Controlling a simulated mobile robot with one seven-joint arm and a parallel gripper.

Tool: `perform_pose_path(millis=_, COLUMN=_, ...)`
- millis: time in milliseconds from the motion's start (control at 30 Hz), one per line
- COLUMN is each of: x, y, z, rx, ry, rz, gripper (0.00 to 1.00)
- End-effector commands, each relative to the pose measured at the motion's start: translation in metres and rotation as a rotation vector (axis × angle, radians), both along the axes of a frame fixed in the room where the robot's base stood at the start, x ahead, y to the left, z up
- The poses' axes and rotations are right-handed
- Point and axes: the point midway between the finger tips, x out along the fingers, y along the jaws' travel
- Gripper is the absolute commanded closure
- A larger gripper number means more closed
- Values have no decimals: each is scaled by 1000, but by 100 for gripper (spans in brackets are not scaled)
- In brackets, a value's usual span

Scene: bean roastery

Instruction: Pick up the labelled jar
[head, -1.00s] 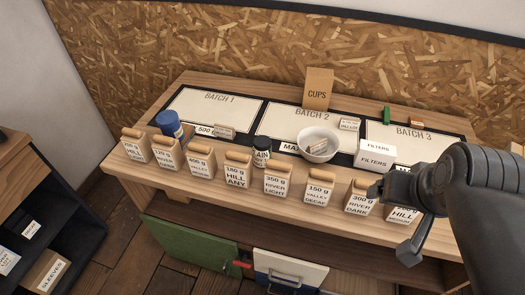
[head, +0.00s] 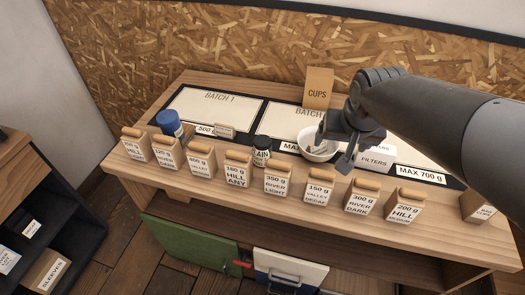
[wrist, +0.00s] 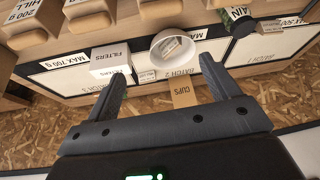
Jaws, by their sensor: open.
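A small dark jar with a black lid and a pale label ending in "AIN" (head: 261,152) stands upright on the table, left of the white bowl. It also shows at the top right of the wrist view (wrist: 238,20), partly cut by the frame edge. A blue-capped container (head: 170,124) stands farther left; its label is not readable. My gripper (head: 335,152) is open and empty, above the table by the bowl's right side, apart from the dark jar. In the wrist view its two fingers (wrist: 162,70) point toward the table with nothing between them.
A white bowl (head: 318,153) holding a small labelled piece lies between my gripper and the dark jar. Several labelled bean bags (head: 277,186) line the front edge. The Batch 1 mat (head: 215,108) is largely bare.

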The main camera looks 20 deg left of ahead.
Motion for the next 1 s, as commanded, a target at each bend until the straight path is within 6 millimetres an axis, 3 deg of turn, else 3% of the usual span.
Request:
perform_pose_path(millis=200, x=38, y=84, z=-33, rx=-18, ry=24, rz=76, gripper=19)
perform_pose_path(millis=400, x=52, y=155, z=-67, rx=-39, ry=26, rz=130, gripper=19)
perform_pose_path(millis=500, x=55, y=177, z=-78, rx=-45, ry=23, rz=147, gripper=19)
perform_pose_path(millis=667, x=56, y=195, z=-89, rx=-49, ry=21, rz=159, gripper=19)
perform_pose_path(millis=1000, x=73, y=200, z=-131, rx=-51, ry=22, rz=157, gripper=19)
